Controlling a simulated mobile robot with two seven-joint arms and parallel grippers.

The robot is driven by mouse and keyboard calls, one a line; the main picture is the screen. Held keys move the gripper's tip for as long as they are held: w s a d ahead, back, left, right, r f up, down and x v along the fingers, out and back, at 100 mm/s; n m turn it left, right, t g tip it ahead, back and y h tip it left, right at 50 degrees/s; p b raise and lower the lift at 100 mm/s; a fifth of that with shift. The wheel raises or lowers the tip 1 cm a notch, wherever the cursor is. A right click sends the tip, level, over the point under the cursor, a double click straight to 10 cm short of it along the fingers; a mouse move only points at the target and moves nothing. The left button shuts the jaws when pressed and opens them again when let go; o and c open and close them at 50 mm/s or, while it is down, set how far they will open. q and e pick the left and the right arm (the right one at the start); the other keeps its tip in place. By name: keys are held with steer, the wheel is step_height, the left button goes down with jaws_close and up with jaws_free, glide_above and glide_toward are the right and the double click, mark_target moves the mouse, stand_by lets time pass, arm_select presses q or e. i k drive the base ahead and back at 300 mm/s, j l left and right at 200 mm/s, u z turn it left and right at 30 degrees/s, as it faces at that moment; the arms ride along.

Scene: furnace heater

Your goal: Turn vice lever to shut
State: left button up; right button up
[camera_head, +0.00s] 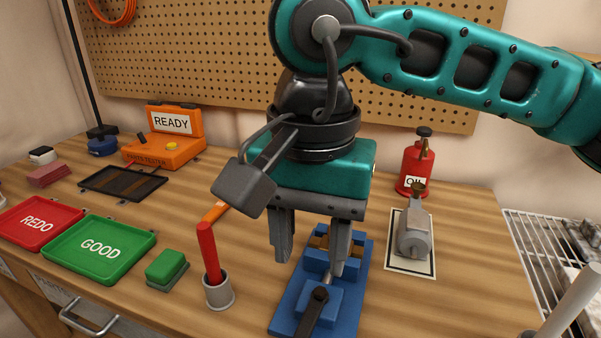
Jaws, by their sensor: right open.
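The blue vice (291,303) sits on the wooden bench at the lower middle. Its dark lever (311,316) is at the near end and points toward the bottom edge of the picture. A brass-coloured part (318,242) shows at the vice's far end, partly hidden by a finger. My right gripper (311,252) is open and points down over the vice. Its left finger is beside the vice, and its right finger overlaps the vice body in the picture. I cannot tell whether it touches. My left gripper is not in view.
A grey cup with a red-handled tool (209,252) and a green block (166,268) stand left of the vice. Green (78,274) and red trays lie farther left. A metal part on a white mat (409,270) and a red oil can (414,168) are right.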

mark_target(321, 295)
steer(key=k, duration=1)
